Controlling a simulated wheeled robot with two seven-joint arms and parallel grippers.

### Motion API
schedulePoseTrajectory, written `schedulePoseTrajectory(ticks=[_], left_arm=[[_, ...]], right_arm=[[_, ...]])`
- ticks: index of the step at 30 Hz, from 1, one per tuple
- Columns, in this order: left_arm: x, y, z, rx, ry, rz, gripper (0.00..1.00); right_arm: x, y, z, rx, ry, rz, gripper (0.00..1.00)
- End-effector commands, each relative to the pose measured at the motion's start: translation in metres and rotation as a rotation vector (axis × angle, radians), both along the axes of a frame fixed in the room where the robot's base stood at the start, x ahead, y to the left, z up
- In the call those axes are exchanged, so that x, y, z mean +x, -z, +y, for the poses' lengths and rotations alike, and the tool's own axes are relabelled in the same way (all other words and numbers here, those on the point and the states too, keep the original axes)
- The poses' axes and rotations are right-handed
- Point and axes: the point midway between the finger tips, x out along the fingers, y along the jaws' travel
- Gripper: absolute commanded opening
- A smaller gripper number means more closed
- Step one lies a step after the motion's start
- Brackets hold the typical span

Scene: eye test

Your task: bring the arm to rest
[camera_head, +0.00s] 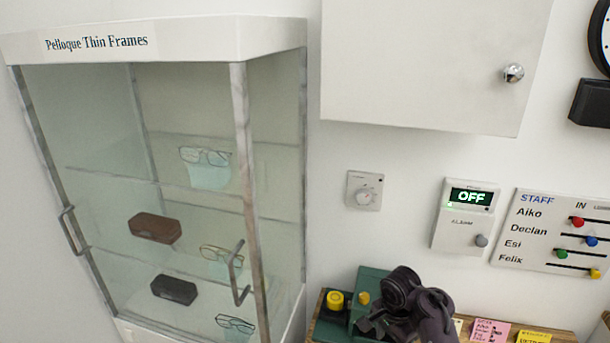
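My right arm (436,312), dark purple-grey, comes in at the bottom, right of centre. It bends over a dark green box (372,278) on a wooden surface. The end of the arm, with my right gripper (372,325), points left and down in front of the box. Its fingers are small and dark, and I cannot tell whether they are open or shut or whether they touch the box. My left gripper is not in view.
A glass cabinet (275,130) with glasses and cases stands left. A white wall cupboard (420,60) hangs above. An alarm panel (466,217) reading OFF and a staff board (545,235) are on the wall. A yellow knob (335,299) and paper notes (490,331) are beside the arm.

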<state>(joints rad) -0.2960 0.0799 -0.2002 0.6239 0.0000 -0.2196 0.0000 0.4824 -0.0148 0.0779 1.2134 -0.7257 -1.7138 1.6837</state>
Motion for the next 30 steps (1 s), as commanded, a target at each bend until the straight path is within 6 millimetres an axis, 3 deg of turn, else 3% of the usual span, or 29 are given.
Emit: schedulePoseTrajectory(ticks=[8,12,15,21,30], left_arm=[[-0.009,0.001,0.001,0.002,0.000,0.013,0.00],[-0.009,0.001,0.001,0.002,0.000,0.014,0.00],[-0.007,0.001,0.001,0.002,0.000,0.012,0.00],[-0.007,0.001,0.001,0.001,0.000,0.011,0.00],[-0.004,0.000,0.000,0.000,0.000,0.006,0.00]], right_arm=[[-0.072,0.017,-0.015,-0.046,-0.321,-0.057,0.50],[-0.126,0.008,-0.013,-0.075,-0.579,-0.103,0.50],[-0.156,-0.005,-0.009,-0.090,-0.726,-0.132,0.50],[-0.196,-0.030,-0.001,-0.109,-0.927,-0.176,0.50],[-0.237,-0.063,0.007,-0.125,-1.128,-0.228,0.50]])
